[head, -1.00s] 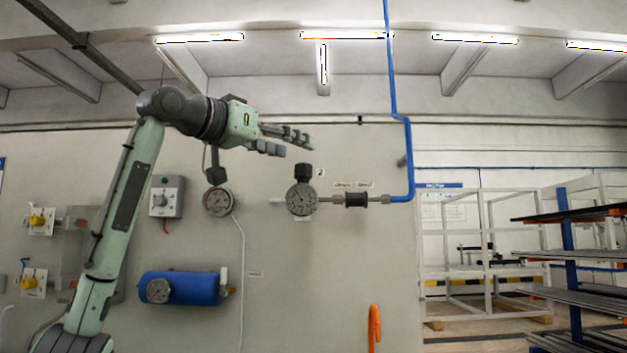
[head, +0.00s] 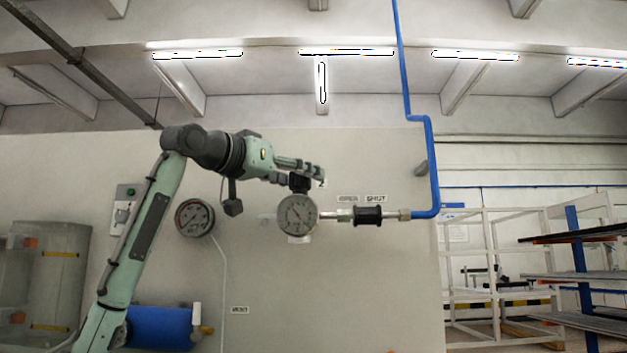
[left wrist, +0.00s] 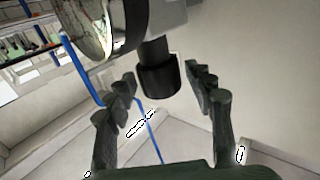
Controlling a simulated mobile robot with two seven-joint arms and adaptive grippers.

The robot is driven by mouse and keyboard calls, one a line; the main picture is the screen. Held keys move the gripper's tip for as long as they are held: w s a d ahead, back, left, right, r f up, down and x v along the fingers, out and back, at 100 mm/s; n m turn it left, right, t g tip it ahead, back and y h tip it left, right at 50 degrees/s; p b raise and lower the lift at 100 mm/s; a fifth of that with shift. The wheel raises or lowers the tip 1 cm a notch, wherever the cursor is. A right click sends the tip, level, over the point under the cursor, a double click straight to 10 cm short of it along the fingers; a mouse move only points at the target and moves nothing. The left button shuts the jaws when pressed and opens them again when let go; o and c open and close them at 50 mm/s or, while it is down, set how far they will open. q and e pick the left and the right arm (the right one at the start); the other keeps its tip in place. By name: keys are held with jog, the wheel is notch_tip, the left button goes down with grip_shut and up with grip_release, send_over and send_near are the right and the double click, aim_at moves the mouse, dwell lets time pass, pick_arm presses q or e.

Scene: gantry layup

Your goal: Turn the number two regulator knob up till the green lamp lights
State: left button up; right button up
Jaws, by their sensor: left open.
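The black regulator knob (head: 299,184) sits on top of a round dial gauge (head: 297,215) on the grey wall panel. A small number tag beside it is partly covered. My left gripper (head: 302,170) comes in from the left at the knob's height. In the left wrist view the knob (left wrist: 158,82) stands between the two spread fingers of my left gripper (left wrist: 160,78), with a gap on both sides. The gauge (left wrist: 92,25) is at the upper left there. I cannot make out a lit green lamp. My right gripper is out of view.
A black fitting (head: 368,215) and a blue pipe (head: 431,165) run right from the gauge, under OPEN and SHUT labels. A second gauge (head: 194,217) and a blue cylinder (head: 160,328) are to the left. White racks (head: 490,260) stand at right.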

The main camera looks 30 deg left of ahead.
pick_arm(q)
jog(key=w, duration=0.3)
jog(key=shift+w+d, duration=0.25)
jog(key=shift+w, duration=0.5)
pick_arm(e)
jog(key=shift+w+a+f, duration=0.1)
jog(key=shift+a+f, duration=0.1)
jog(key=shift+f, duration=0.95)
pick_arm(q)
jog(key=shift+c, duration=0.5)
grip_shut()
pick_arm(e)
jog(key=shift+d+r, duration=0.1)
pick_arm(q)
jog(key=shift+p, duration=0.3)
